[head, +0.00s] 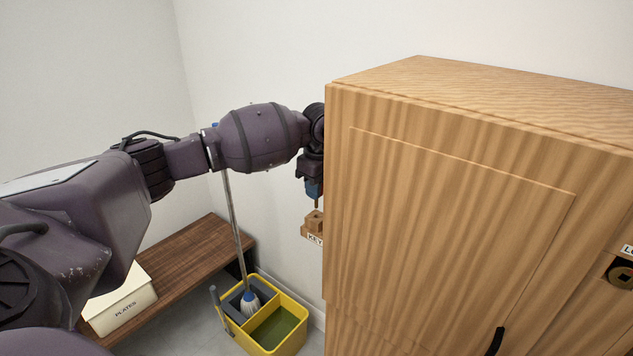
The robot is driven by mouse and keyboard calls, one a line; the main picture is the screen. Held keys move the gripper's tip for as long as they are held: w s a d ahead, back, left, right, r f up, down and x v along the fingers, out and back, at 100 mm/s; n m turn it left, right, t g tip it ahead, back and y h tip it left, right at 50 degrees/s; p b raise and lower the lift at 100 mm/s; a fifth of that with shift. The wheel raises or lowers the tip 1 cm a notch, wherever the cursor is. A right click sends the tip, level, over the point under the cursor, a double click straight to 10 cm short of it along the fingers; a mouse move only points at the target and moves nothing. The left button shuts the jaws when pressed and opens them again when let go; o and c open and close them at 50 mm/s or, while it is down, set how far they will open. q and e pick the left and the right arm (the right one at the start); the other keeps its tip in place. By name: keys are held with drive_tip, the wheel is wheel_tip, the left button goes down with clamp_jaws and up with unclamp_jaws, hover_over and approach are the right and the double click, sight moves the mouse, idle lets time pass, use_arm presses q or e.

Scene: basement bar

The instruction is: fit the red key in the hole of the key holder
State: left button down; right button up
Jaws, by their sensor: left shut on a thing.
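My left gripper (314,188) is beyond the left edge of the wooden cabinet, pointing down, close above the key holder. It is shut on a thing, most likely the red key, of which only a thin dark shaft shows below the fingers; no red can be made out. The key holder (313,227) is a small wooden block on the wall with a label starting "KEY". The cabinet hides its right part. I cannot tell whether the shaft is in the hole or just above it. My right gripper is not in view.
The tall wooden cabinet (440,210) fills the right side, close beside my left gripper. A yellow mop bucket (296,338) with a mop stands below. A brown bench (190,260) and a box labelled "PLATES" (122,303) are at lower left.

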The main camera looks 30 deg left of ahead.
sight(317, 205)
use_arm(q)
drive_tip(key=shift+f, duration=2.65)
drive_tip(key=c, duration=1)
unclamp_jaws()
drive_tip(key=r, duration=0.7)
drive_tip(key=r+b, duration=0.1)
drive_tip(key=r, duration=0.2)
drive_tip(key=shift+d+r, duration=0.4)
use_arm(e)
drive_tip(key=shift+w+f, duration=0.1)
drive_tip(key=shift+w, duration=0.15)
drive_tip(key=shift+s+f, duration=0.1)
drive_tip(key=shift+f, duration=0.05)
